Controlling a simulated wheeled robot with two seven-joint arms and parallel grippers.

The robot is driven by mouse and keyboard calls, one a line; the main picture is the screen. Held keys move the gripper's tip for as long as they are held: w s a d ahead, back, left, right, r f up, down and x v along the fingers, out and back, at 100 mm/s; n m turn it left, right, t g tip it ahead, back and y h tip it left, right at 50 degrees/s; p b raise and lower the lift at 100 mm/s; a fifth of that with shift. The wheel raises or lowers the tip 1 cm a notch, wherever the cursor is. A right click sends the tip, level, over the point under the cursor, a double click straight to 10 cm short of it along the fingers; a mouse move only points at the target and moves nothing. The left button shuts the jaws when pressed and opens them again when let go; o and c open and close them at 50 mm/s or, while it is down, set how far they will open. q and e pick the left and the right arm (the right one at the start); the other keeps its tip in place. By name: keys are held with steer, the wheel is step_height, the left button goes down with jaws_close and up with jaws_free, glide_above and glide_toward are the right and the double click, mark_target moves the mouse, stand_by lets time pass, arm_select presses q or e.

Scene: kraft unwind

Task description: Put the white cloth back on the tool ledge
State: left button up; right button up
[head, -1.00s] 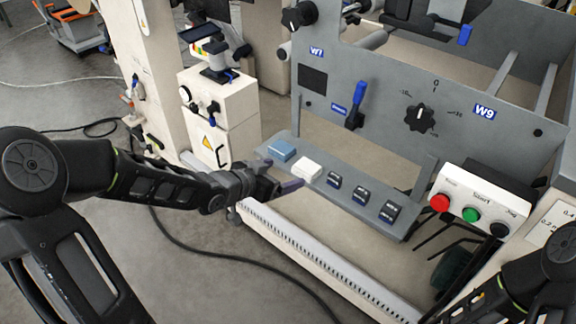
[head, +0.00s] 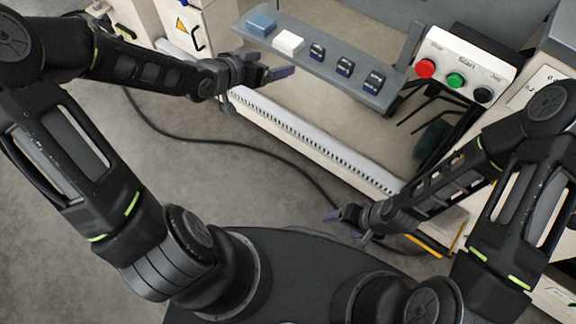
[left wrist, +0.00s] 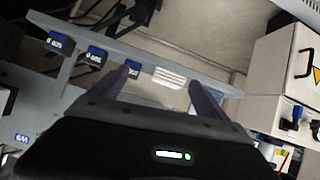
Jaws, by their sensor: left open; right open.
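The white cloth (head: 288,42) is a small folded block lying on the grey tool ledge (head: 330,70), between a blue block and the first of the dark labelled blocks. It also shows in the left wrist view (left wrist: 171,76), seen between my fingers. My left gripper (head: 277,70) is open and empty, in front of the ledge and a little below the cloth, apart from it as far as I can tell. Its fingers also frame the left wrist view (left wrist: 165,88). My right gripper (head: 345,226) is open and empty, low near the machine's base rail, away from the ledge.
A blue block (head: 261,24) and dark labelled blocks (head: 317,52) share the ledge. A control box (head: 455,72) with red, green and black buttons stands to the right. A toothed rail (head: 310,142) runs below the ledge. A black cable (head: 215,140) crosses the floor.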

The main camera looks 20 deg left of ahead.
arm_select(q)
steer(key=s+d+f+n+g, duration=0.25)
steer(key=s+d+f, duration=0.4)
steer(key=f, duration=0.35)
steer(key=s+d+f+n+g, duration=0.1)
steer(key=s+d+f+g, duration=0.2)
steer(key=s+f, duration=0.5)
steer(key=s+d+f+n+g, duration=0.1)
steer(key=s+d+f+g, duration=0.2)
steer(key=s+f, duration=0.5)
steer(key=s+g, duration=0.1)
steer(key=s, duration=0.4)
steer(key=shift+y, duration=0.4)
